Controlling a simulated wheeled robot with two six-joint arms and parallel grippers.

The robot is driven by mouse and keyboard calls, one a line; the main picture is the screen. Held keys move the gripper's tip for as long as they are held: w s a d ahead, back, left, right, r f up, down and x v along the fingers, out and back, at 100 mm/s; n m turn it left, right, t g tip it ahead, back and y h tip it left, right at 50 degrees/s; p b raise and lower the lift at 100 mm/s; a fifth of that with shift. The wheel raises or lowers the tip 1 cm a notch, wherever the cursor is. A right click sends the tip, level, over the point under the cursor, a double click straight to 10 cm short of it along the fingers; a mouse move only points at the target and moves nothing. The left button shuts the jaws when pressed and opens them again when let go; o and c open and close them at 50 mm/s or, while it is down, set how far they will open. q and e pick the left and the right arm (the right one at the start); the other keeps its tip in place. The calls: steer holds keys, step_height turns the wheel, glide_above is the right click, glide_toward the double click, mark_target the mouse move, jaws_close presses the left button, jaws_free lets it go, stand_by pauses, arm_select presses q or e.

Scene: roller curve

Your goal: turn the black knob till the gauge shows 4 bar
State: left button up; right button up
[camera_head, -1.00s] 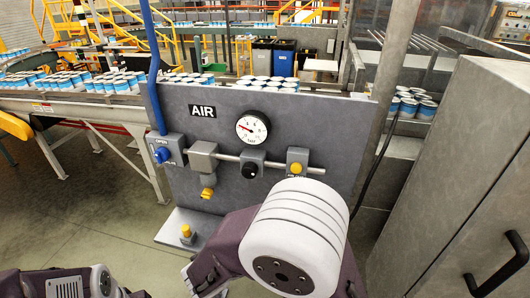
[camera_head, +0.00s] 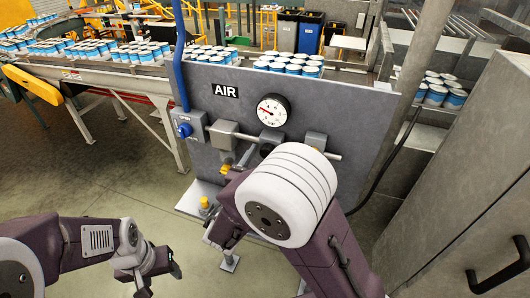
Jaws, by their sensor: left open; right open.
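The black knob (camera_head: 266,150) sits on a dark grey box on the grey AIR panel, partly hidden behind my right arm. The round white gauge (camera_head: 272,110) is just above it. Its red needle points left and slightly up; the digits are too small to read surely. My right gripper (camera_head: 219,250) is open, low in front of the panel, below and left of the knob and apart from it. My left gripper (camera_head: 160,280) is open and empty at the bottom left, far from the panel.
A blue valve handle (camera_head: 184,130) and a grey regulator (camera_head: 222,133) with a yellow lower end are left of the knob. Another grey box (camera_head: 316,140) is to its right. A yellow button (camera_head: 205,203) stands on the low base. A grey cabinet (camera_head: 460,190) fills the right side.

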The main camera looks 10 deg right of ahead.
jaws_close()
steer(key=shift+f+m+b, duration=0.2)
steer(key=shift+m+b, duration=0.3)
steer(key=shift+b, duration=0.3)
steer(key=m+b, duration=0.6)
steer(key=b, duration=0.2)
steer(key=shift+d+f, duration=0.1)
steer(key=shift+d, duration=0.05)
steer(key=shift+r+m+b, duration=0.2)
steer(key=shift+m+b, duration=0.8)
steer(key=shift+b, duration=0.25)
jaws_free()
steer(key=shift+s, duration=0.1)
